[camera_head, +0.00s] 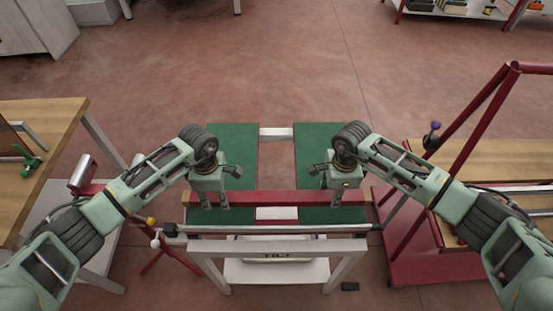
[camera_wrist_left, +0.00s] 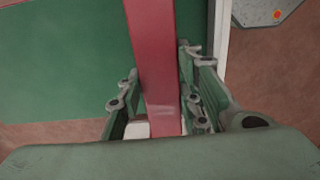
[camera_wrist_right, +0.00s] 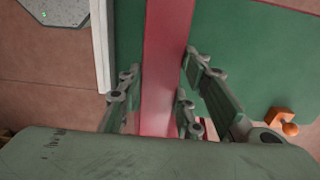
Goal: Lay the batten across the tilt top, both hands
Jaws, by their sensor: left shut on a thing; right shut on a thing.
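The batten (camera_head: 270,197) is a long red bar lying left to right across the near part of the tilt top. The tilt top (camera_head: 232,140) has two green panels with a gap between them on a pale frame. My left gripper (camera_head: 208,203) is shut on the batten near its left end; the red bar also runs between its fingers in the left wrist view (camera_wrist_left: 155,60). My right gripper (camera_head: 337,200) is shut on the batten near its right end, as the right wrist view (camera_wrist_right: 165,70) shows. I cannot tell whether the batten touches the green panels.
A wooden bench (camera_head: 45,130) stands at the left. A red-framed cart (camera_head: 425,262) with wooden boards stands at the right, its upright rail near my right arm. The floor beyond the table is clear.

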